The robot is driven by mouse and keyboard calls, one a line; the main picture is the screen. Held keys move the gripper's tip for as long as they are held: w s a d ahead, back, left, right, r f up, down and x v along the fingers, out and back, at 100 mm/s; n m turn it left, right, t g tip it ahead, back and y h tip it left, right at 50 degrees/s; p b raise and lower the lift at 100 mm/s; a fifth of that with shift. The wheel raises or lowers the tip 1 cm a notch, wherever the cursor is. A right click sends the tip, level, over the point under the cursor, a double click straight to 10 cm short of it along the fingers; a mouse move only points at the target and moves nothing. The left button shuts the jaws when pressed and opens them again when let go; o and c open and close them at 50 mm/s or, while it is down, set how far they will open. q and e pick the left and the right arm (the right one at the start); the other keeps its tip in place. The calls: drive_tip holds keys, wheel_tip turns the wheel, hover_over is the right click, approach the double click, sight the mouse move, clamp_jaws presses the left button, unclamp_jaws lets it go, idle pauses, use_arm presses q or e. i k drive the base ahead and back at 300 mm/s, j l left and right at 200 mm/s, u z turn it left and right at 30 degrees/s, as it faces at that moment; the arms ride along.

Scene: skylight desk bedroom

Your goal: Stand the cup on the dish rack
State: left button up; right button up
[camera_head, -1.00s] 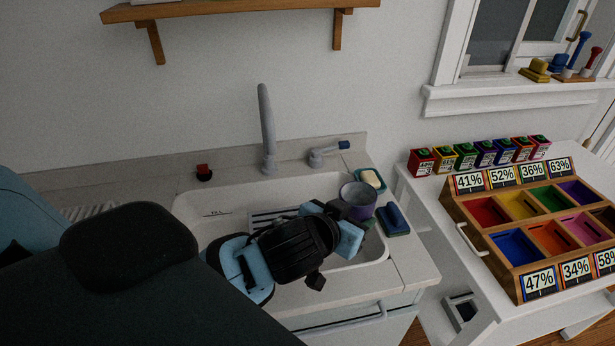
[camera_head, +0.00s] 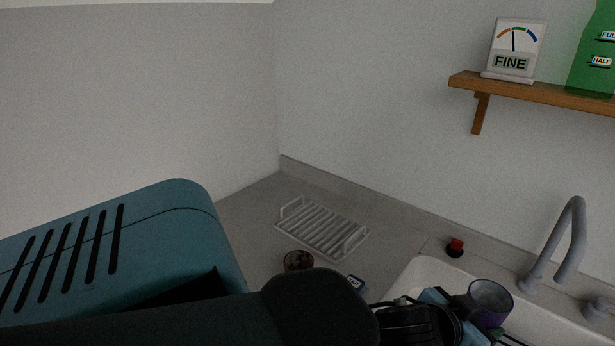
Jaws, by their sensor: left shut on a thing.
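The cup (camera_head: 490,298), purple-grey and round, is at the lower right, over the sink and in front of the tap. Its open rim faces up. My left gripper (camera_head: 466,308), with light blue fingers, is shut on the cup's left side; black gripper parts hide some of the grip. The dish rack (camera_head: 318,230), a low pale slatted rack with raised ends, sits on the counter near the corner, left of the cup. Its slats look empty. My right gripper is not in view.
A dark brown round object (camera_head: 298,260) stands just in front of the rack, with a small blue and white item (camera_head: 357,283) nearby. A red-topped item (camera_head: 455,247) sits behind the sink (camera_head: 432,275). The grey tap (camera_head: 565,245) rises at right. A shelf (camera_head: 540,92) hangs above.

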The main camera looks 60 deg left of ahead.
sight(332, 232)
drive_tip(key=u, duration=0.65)
drive_tip(key=i+j, duration=0.1)
drive_tip(key=j, duration=0.55)
drive_tip(key=i+j, duration=0.15)
drive_tip(key=j, duration=0.15)
